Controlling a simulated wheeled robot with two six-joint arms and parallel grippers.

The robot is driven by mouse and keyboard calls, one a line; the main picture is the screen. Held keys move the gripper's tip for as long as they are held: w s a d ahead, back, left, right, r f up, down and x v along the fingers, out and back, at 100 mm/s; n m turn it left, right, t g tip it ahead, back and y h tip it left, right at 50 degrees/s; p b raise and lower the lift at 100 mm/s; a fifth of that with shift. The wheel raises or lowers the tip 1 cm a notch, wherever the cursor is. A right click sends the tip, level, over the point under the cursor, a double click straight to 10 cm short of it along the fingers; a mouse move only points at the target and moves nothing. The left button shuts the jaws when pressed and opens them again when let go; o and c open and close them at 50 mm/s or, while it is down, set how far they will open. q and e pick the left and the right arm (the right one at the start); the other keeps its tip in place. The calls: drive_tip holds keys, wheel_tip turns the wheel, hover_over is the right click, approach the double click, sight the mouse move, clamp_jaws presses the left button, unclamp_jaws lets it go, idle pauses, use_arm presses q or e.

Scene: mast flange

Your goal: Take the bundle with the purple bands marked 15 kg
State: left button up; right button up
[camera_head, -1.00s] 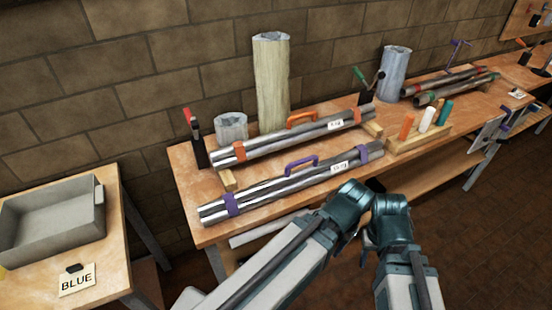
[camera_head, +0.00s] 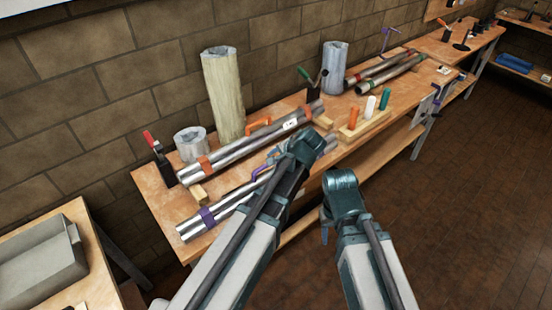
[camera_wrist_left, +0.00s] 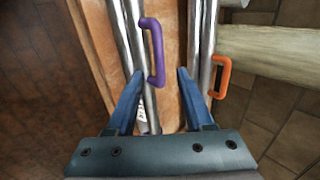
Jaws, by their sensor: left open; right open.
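The bundle of metal tubes with purple bands (camera_head: 228,203) lies along the front of the bench; my left arm hides its middle and part of its right half. Its purple handle (camera_head: 261,173) shows beside my left gripper (camera_head: 278,155). In the left wrist view, my left gripper (camera_wrist_left: 160,72) is open above the bundle, with the near end of the purple handle (camera_wrist_left: 157,45) between its fingertips, closer to the left finger. A white label (camera_wrist_left: 140,112) is partly hidden there and unreadable. My right gripper (camera_head: 326,232) is open and empty, in front of the bench, and shows only partly.
A similar bundle with orange bands (camera_head: 235,147) and an orange handle lies just behind. Tall rolls (camera_head: 224,95), clamps and a wooden block with coloured pegs (camera_head: 362,124) stand on the bench. A grey tray (camera_head: 40,262) sits at the left. Floor at the right is clear.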

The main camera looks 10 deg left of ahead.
sight(266, 165)
use_arm(q)
drive_tip(key=b+x, duration=0.7)
drive_tip(key=x, duration=0.2)
drive_tip(key=shift+d, duration=0.1)
drive_tip(key=shift+s, duration=0.1)
clamp_jaws()
idle(0.3)
drive_tip(key=shift+r, duration=0.2)
idle(1.2)
drive_tip(key=shift+r+p, duration=3.35)
drive_tip(key=shift+p, duration=0.25)
